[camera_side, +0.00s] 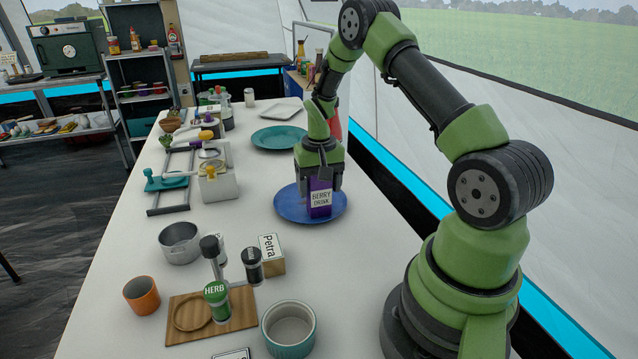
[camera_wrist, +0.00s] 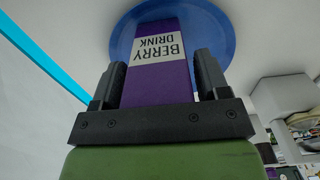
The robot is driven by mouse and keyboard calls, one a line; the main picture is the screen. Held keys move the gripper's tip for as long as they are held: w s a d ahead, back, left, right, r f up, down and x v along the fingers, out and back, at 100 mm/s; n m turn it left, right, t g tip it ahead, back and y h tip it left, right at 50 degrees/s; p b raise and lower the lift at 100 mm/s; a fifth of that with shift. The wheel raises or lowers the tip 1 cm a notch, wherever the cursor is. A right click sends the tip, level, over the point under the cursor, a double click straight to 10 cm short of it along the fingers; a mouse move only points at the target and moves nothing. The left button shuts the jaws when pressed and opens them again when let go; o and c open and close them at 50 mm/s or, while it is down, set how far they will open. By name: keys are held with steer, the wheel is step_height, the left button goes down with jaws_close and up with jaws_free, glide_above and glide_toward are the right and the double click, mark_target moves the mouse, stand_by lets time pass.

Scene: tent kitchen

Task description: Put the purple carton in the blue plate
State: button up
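The purple carton (camera_side: 320,204), labelled "BERRY DRINK", is upright over the blue plate (camera_side: 285,208). Its base appears at or just above the plate's surface; I cannot tell whether it touches. My gripper (camera_side: 322,185) points down from above, with its fingers closed on the carton's two sides. In the wrist view, the carton (camera_wrist: 158,75) lies between the two dark fingers (camera_wrist: 160,75), with little or no gap. The blue plate (camera_wrist: 215,35) shows behind the carton there.
A teal plate (camera_side: 278,138) lies behind the blue plate. A Petra box (camera_side: 271,256), dark-lidded jars and a metal pot (camera_side: 180,242) stand in front and to the left. A white appliance (camera_side: 217,184) is left of the plate. White table shows around the plate.

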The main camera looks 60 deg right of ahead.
steer(key=shift+o, duration=0.4)
steer(key=shift+r, duration=0.1)
step_height(320, 180, up, 12)
steer(key=shift+a+r, duration=0.1)
steer(key=s+a+r+n+t, duration=0.25)
steer(key=s+a+r, duration=0.25)
steer(key=a+r, duration=0.3)
steer(key=s+a+r+n+t, duration=0.1)
steer(key=s+a+r+t, duration=0.25)
steer(key=a+r, duration=0.4)
steer(key=s+a+f+n+t+y, duration=0.1)
steer(key=s+a+f+y, duration=0.1)
steer(key=s+a, duration=0.4)
steer(key=shift+s+f, duration=0.2)
steer(key=shift+s, duration=0.55)
